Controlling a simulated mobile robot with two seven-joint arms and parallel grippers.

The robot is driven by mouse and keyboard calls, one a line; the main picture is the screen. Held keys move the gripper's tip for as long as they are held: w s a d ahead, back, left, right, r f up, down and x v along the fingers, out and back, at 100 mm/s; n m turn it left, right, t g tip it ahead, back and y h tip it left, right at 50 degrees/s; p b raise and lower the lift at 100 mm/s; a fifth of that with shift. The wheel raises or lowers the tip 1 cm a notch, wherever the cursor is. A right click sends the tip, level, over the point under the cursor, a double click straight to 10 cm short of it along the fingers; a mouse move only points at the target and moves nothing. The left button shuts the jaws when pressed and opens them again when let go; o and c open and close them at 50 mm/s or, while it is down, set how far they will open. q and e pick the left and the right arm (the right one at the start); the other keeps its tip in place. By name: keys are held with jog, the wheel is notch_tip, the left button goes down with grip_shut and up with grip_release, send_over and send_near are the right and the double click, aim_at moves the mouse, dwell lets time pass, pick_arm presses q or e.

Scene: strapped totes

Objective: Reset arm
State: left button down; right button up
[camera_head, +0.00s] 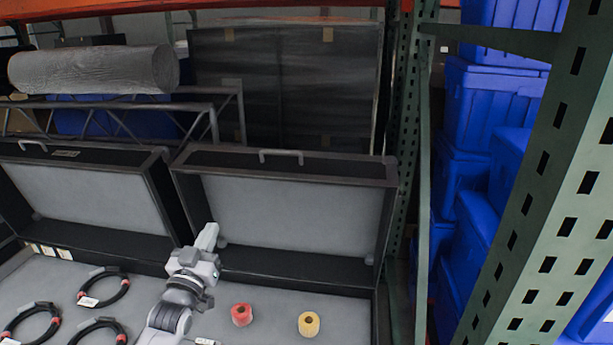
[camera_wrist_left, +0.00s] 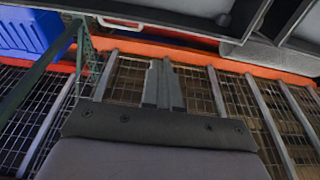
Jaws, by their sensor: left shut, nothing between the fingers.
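My left arm rises from the bottom of the head view, in front of the open black cases. Its gripper (camera_head: 208,236) points up and away, in front of the lid of the right case. It is shut and empty. In the left wrist view its two fingers (camera_wrist_left: 163,84) lie together, with wire-mesh shelf decking behind them. My right gripper is not in view.
Two black cases stand open, with grey-lined lids (camera_head: 300,212). A red tape roll (camera_head: 242,314), a yellow tape roll (camera_head: 309,324) and several black cable coils (camera_head: 104,287) lie in front. Green rack posts (camera_head: 545,190) and blue totes (camera_head: 490,105) stand at right.

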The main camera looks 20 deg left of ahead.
pick_arm(q)
jog(key=s+d+f+m+g+h+p, duration=0.1)
jog(key=s+d+f+m+g+h, duration=0.1)
jog(key=s+d+f+g, duration=0.3)
jog(key=s+d+f+m+g+h+p, duration=0.1)
jog(key=s+d+f+m+g+h, duration=0.2)
jog(key=s+d+f, duration=1)
jog(key=s+d+g+h, duration=0.1)
jog(key=s+d, duration=0.3)
jog(key=s, duration=0.1)
jog(key=shift+f+g+h+p, duration=0.3)
jog(key=shift+g+h+p, duration=0.05)
jog(key=shift+g+h, duration=0.05)
dwell(0.5)
